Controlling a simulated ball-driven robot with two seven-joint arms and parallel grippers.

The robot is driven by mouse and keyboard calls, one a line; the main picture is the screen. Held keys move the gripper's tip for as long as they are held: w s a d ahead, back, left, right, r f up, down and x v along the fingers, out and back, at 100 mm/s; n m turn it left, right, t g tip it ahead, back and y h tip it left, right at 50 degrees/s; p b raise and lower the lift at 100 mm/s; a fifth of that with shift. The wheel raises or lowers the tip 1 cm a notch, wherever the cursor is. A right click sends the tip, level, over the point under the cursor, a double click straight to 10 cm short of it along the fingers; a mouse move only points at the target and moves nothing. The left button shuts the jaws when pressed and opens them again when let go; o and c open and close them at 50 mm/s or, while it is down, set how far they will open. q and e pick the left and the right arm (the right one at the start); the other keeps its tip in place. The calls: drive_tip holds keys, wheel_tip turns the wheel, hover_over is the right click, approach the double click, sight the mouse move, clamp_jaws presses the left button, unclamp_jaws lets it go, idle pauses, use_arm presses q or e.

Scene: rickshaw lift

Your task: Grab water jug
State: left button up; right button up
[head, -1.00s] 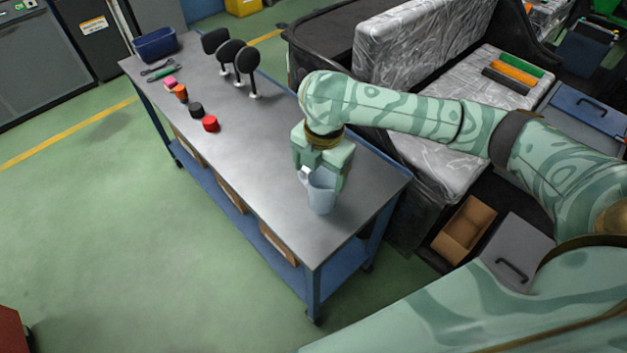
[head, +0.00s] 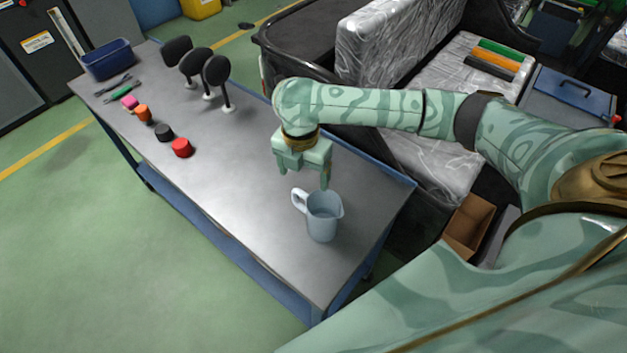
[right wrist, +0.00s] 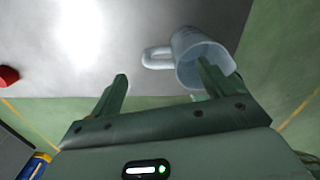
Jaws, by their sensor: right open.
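The water jug (head: 324,218) is pale blue-grey and stands upright near the front right end of the metal workbench, its handle on the left side. It also shows in the right wrist view (right wrist: 190,48), partly behind one finger. My right gripper (head: 304,180) is open and empty, a little behind and above the jug. In the right wrist view the open fingers (right wrist: 160,75) point at the bench, with the jug's handle seen between the fingertips and the body by the right finger. I cannot tell whether that finger touches it. My left gripper is not in view.
The workbench (head: 240,180) also holds red (head: 181,148) and black caps, orange and pink items, tools, a dark blue bin (head: 107,59) and several black paddles on stands (head: 216,72). A black cart with a plastic-wrapped seat (head: 400,40) stands behind the bench.

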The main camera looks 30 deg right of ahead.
sight(303, 192)
drive_tip(key=f+b, duration=0.1)
drive_tip(key=f, duration=0.1)
drive_tip(key=f+b, duration=0.1)
drive_tip(key=f, duration=0.1)
drive_tip(key=f+b, duration=0.1)
drive_tip(key=f, duration=0.2)
drive_tip(key=shift+a, duration=0.25)
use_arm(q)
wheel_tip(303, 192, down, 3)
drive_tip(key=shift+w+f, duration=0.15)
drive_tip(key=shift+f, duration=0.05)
use_arm(e)
drive_tip(key=shift+r, duration=0.15)
drive_tip(key=c, duration=1.3)
